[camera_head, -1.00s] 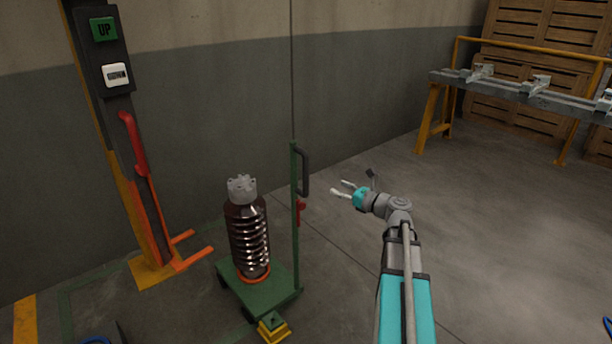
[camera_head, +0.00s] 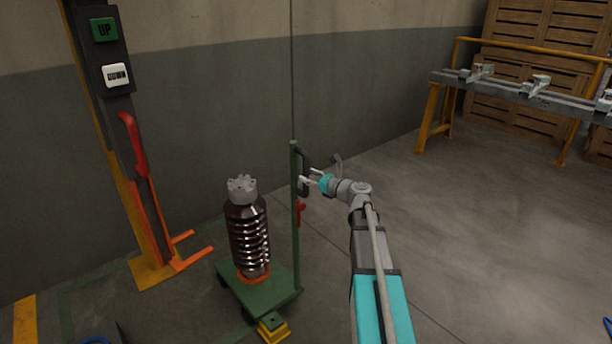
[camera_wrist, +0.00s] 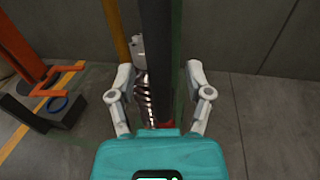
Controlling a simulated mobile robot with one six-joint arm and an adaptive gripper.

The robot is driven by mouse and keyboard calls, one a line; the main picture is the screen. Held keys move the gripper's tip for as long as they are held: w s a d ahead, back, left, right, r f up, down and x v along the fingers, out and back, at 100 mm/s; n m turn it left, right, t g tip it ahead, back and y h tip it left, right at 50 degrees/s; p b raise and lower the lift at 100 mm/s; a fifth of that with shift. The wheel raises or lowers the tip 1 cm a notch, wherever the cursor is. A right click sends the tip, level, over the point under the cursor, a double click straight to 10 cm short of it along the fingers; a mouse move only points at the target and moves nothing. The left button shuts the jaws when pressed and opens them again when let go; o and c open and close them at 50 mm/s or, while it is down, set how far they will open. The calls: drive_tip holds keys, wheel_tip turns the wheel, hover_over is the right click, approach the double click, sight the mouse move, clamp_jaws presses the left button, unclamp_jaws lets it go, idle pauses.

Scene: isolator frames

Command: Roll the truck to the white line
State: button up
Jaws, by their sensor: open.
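The green truck (camera_head: 283,290) stands on the floor left of my arm. It carries a brown ribbed insulator (camera_head: 248,238) with a grey cap, upright in an orange ring. Its tall green post (camera_head: 295,240) has a dark handle (camera_head: 303,160) on the right side and a small red lever (camera_head: 300,212) below it. My gripper (camera_head: 304,181) is open at the handle's height. In the wrist view the dark handle (camera_wrist: 160,40) stands between the open fingers of my gripper (camera_wrist: 160,70); contact is unclear. I see no white line.
A yellow block (camera_head: 273,329) sits at the truck's front edge. A lift column (camera_head: 140,160) with UP and DOWN signs and orange forks (camera_head: 192,256) stands at left. A grey bench (camera_head: 535,97) stands back right. The floor at right is clear.

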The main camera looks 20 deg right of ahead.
drive_tip(key=shift+w+a, duration=0.35)
drive_tip(key=shift+w, duration=0.3)
clamp_jaws()
